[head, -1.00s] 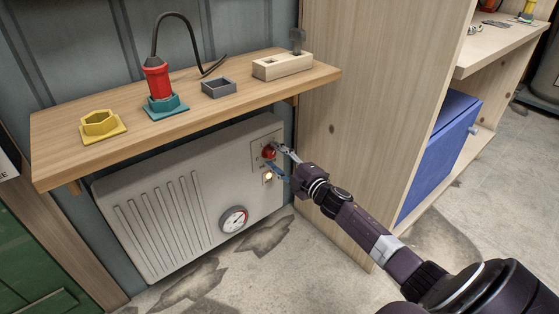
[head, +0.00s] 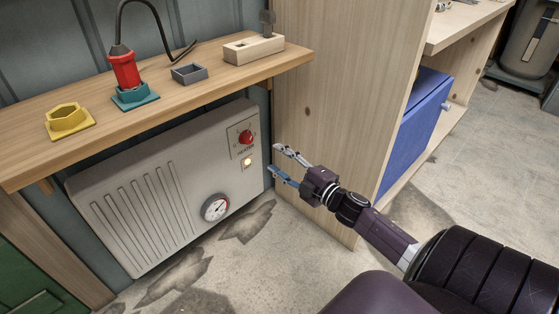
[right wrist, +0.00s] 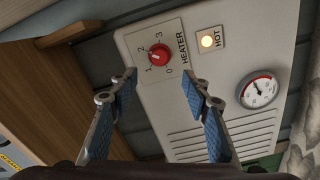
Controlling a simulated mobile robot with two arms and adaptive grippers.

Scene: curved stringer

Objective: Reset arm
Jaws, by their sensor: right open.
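My right gripper (head: 277,163) is open and empty, in front of the right end of the heater (head: 110,228) and apart from it. In the right wrist view its two blue-padded fingers (right wrist: 161,80) stand wide apart with nothing between them. The heater's red knob (head: 246,137) is free of the fingers; it also shows in the right wrist view (right wrist: 159,54), on a dial marked 0 to 3. A lit lamp labelled HOT (right wrist: 208,41) is beside the dial. My left gripper is not in view.
A wooden shelf (head: 180,107) juts out above the heater, holding a red tool (head: 124,70) in a teal holder, a yellow hexagonal piece (head: 68,117), a grey square holder (head: 189,73) and a wooden block (head: 253,48). A wooden panel (head: 320,90) stands close behind my right gripper. A blue box (head: 413,130) is beyond.

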